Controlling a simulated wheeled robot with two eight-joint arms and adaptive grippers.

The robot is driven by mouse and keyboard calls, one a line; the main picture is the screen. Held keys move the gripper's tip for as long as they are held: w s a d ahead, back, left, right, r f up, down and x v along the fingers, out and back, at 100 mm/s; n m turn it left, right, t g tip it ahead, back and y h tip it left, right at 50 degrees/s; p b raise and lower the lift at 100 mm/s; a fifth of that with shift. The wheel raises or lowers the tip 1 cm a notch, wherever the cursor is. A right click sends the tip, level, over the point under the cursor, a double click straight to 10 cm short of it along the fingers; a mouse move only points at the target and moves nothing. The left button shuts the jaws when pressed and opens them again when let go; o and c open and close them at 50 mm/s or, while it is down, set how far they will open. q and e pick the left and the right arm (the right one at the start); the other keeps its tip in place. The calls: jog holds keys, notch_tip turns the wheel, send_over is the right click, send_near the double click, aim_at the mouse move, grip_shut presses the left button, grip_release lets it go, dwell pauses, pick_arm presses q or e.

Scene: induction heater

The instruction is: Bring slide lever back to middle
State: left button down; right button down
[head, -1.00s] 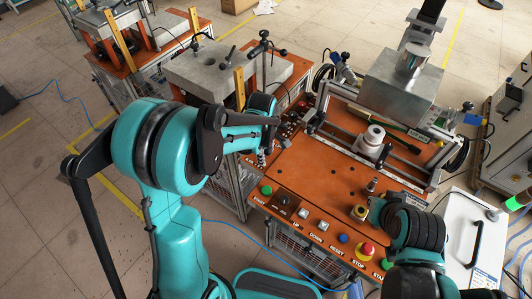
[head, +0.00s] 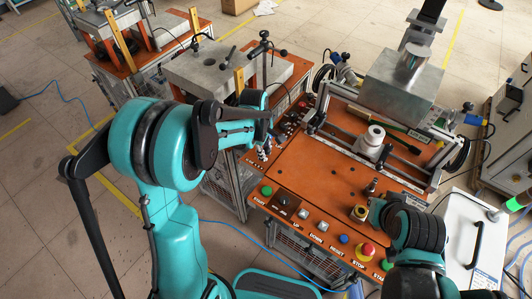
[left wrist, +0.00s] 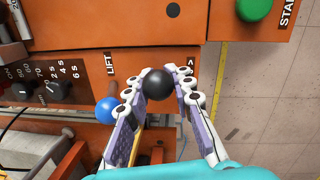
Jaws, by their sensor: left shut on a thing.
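A black ball knob (left wrist: 157,84) on a lever shows in the left wrist view, beside the LIFT label (left wrist: 110,64) on the orange panel. My left gripper (left wrist: 160,88) has its fingers closed around this knob. In the head view my left gripper (head: 262,128) is at the left edge of the orange machine table, partly hidden by my own arm, and the held knob cannot be made out there. A blue ball knob (left wrist: 107,110) stands just left of the fingers. My right gripper (head: 376,211) is low over the table's right front; its fingers are mostly hidden.
The orange table (head: 310,180) carries a front row of buttons, including a red stop button (head: 366,250). A metal frame with a white cylinder (head: 375,135) stands at the back. Dials (left wrist: 40,88) lie left of the knobs. A second workstation (head: 210,70) stands behind left.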

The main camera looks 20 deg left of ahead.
pick_arm(q)
jog(key=shift+w+a+r+g+h+b, duration=0.15)
jog(key=shift+a+g+h+b, duration=0.35)
jog(key=shift+h, duration=0.5)
jog(key=shift+w+a+g+h+b, duration=0.15)
jog(key=shift+a+h+b, duration=0.1)
jog(key=shift+h, duration=0.4)
jog(key=shift+w+a+g+h+b, duration=0.15)
jog(key=shift+a+h+b, duration=0.1)
jog(key=shift+h, duration=0.4)
jog(key=shift+s+r, duration=0.1)
jog(key=c, duration=1.3)
grip_release()
jog(key=shift+a+r, duration=0.1)
jog(key=v, duration=0.7)
jog(key=shift+a+r, duration=0.2)
jog(key=shift+r, duration=0.1)
